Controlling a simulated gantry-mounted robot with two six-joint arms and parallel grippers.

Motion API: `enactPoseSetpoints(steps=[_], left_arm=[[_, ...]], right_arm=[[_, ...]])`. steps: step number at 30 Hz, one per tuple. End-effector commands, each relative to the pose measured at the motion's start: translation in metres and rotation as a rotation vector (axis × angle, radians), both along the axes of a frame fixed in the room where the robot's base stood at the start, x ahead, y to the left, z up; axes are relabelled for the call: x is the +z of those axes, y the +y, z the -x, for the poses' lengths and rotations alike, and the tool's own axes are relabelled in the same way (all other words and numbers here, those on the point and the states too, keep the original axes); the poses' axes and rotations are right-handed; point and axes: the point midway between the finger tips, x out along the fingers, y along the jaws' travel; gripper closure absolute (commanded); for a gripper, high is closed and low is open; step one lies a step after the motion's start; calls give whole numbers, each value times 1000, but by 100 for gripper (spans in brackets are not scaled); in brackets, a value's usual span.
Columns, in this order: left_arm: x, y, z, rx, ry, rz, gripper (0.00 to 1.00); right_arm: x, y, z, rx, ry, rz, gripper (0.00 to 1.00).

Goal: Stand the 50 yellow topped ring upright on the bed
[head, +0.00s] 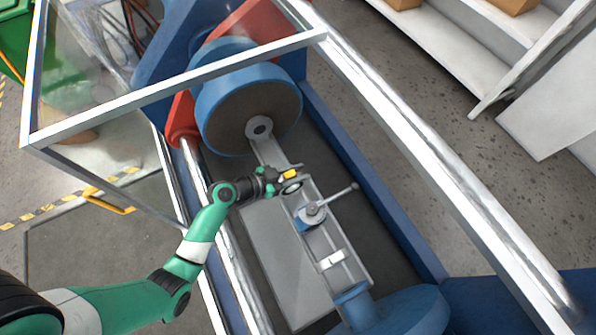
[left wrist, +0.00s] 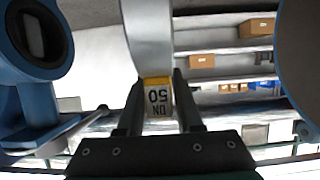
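My left gripper (head: 284,179) is over the bed (head: 345,270), shut on the yellow-topped tag of the 50 ring (head: 291,188). In the left wrist view, the yellow and white tag marked "DN 50" (left wrist: 157,97) sits between the two fingertips (left wrist: 158,100). The ring's grey curved band (left wrist: 146,40) rises beyond the tag there. Whether the ring touches the bed I cannot tell. A blue valve body with a lever (head: 312,212) stands on the bed beside the gripper; it also shows in the left wrist view (left wrist: 40,100). My right gripper is in neither view.
A large blue round flange (head: 250,105) stands behind the gripper, with a grey eye plate (head: 260,128) on its face. A small white block (head: 333,260) lies farther along the bed. Steel bars (head: 430,165) run along both sides. Shelves (head: 470,50) stand at the back right.

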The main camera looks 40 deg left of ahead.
Motion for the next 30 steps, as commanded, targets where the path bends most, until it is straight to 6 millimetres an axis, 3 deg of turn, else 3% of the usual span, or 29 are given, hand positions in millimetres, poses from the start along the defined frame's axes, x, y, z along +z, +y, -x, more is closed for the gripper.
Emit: enactPoseSetpoints(steps=[21, 23, 27, 30], left_arm=[[-1, 0, 2, 0, 0, 0, 65], [-1, 1, 2, 0, 0, 0, 58], [-1, 1, 2, 0, 0, 0, 33], [-1, 1, 2, 0, 0, 0, 30]], right_arm=[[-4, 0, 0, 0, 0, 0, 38], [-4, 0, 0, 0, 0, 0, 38], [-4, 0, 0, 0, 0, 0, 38], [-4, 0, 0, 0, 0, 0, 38]])
